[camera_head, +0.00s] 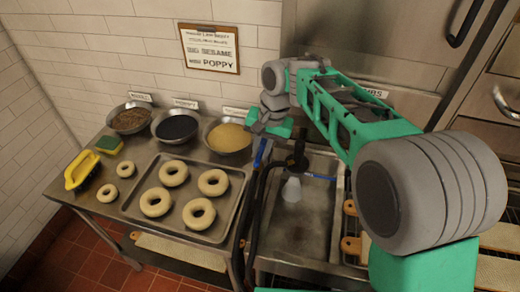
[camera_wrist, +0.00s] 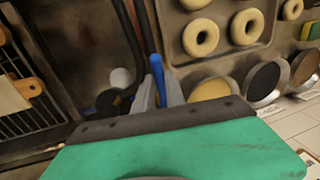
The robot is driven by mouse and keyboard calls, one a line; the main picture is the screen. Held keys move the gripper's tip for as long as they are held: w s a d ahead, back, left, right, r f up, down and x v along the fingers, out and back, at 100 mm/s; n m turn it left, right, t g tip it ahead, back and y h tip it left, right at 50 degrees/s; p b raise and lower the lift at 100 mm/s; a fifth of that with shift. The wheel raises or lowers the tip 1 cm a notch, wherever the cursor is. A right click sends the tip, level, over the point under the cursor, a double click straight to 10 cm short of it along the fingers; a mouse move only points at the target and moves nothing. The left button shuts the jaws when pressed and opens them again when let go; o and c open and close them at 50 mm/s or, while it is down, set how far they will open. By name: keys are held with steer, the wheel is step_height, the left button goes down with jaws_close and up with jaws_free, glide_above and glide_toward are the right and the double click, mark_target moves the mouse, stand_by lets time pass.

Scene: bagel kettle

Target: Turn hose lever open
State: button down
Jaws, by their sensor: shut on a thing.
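A blue hose lever (camera_wrist: 157,68) stands up between the two grey fingers of my gripper (camera_wrist: 159,88) in the wrist view, and the fingers are shut on it. In the head view the blue lever (camera_head: 261,152) shows just left of the sink, below my gripper. The fingertips are mostly hidden there by the gripper's green body. A black hose (camera_wrist: 134,45) runs close beside the lever. A pale spray nozzle (camera_head: 291,189) hangs over the sink, with a second blue part (camera_head: 320,177) to its right.
A tray (camera_head: 128,211) of several bagels lies on the steel table left of the sink (camera_head: 318,225). Bowls of seeds, including a yellow one (camera_head: 229,138), stand behind it. A yellow-handled object (camera_head: 83,170) and a sponge (camera_head: 109,144) lie at the far left.

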steer(key=c, duration=1.4)
jaws_free()
steer(key=shift+r, duration=0.15)
steer(key=r, duration=0.2)
steer(key=d+r, duration=0.1)
steer(key=r, duration=0.4)
steer(key=shift+s+d+r+p, duration=0.1)
steer(key=shift+d+r+p, duration=0.15)
steer(key=shift+d+p, duration=0.1)
steer(key=s+d+f+t, duration=0.1)
steer(key=s+d, duration=0.3)
steer(key=d, duration=0.1)
steer(key=s+d+f+n+t+h, duration=0.1)
steer(key=s+d+f, duration=0.1)
steer(key=s+d, duration=0.3)
steer(key=s+d+f+n+t+h, duration=0.1)
steer(key=s+d+f, duration=0.1)
steer(key=s+d, duration=0.3)
steer(key=shift+d+f+t, duration=0.1)
steer(key=shift+d+t, duration=0.3)
steer(key=shift+d, duration=0.85)
